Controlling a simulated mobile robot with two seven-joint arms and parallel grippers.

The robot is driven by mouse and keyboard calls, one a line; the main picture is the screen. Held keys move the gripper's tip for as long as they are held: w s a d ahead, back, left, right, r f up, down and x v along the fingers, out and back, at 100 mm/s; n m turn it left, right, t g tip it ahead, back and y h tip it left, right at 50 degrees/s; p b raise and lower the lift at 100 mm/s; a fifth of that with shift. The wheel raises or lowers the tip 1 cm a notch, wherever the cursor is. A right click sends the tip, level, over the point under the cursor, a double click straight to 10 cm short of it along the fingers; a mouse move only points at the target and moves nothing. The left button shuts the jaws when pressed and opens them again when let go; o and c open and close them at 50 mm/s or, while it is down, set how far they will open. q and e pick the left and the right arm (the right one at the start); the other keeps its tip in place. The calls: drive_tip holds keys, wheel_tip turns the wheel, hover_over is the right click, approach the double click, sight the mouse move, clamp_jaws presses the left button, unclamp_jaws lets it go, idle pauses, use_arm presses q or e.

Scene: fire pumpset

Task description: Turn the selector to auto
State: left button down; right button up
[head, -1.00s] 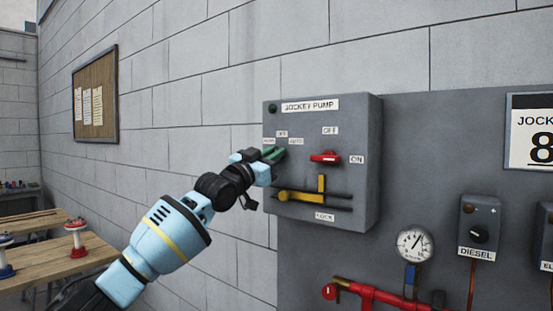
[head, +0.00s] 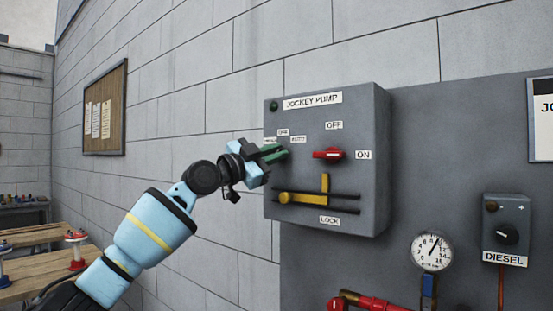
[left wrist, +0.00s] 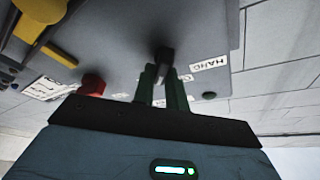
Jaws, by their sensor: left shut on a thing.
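The jockey pump panel (head: 372,110) is a grey box on the wall in the head view. The selector is a small dark knob at its left side, below small labels; it shows in the left wrist view (left wrist: 164,54). My left gripper (head: 279,153) has green fingers, which are shut on the knob. In the left wrist view the fingers (left wrist: 164,82) stand on either side of it, close to the HAND label (left wrist: 209,63). The AUTO label (head: 298,139) is right of the fingers in the head view. The knob's exact pointing is hidden. My right gripper is not in view.
On the same panel, a red switch (head: 328,154) sits between OFF and ON labels, right of my gripper. A yellow lock lever (head: 324,184) is below. A gauge (head: 432,251) and a DIESEL box (head: 507,228) are lower right. Wooden tables stand far left.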

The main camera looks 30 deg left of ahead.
use_arm(q)
drive_tip(key=shift+w+f+m, duration=0.15)
drive_tip(key=shift+f+m, duration=0.2)
drive_tip(key=shift+m, duration=0.15)
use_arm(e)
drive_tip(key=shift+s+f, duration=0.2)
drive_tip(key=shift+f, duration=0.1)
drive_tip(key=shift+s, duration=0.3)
use_arm(q)
drive_tip(key=c, duration=1.5)
unclamp_jaws()
drive_tip(key=shift+o, duration=0.3)
drive_tip(key=shift+a+r, duration=0.1)
drive_tip(key=shift+r, duration=0.05)
